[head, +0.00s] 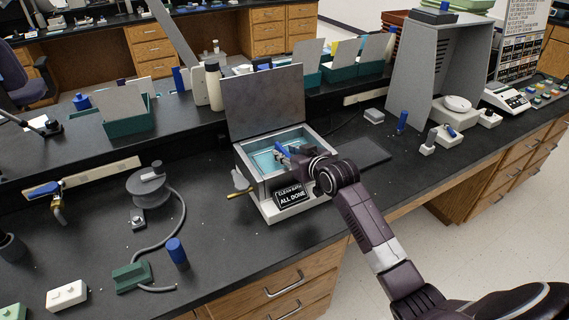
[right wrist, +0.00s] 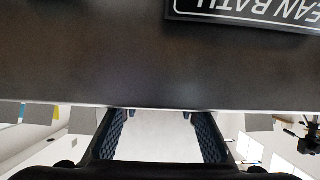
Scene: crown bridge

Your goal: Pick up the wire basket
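An open bath (head: 241,166) with a metal rim and light-blue liquid stands on the black bench, its grey lid (head: 262,100) raised. I cannot make out a wire basket clearly. A small blue piece (head: 282,149) shows over the bath, but I cannot tell what it belongs to. My right gripper (head: 294,156) is over the bath's right part, and my wrist hides that part. In the right wrist view its two dark fingers (right wrist: 162,138) stand apart with nothing visible between them. My left gripper is out of view.
A sign reading "CLEAN BATH ALL DONE" (head: 291,194) is at the bath's front; part of such lettering (right wrist: 250,10) shows upside down in the wrist view. A dark flat pad (head: 362,153) lies to the right. A white bottle (head: 213,86) stands behind left.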

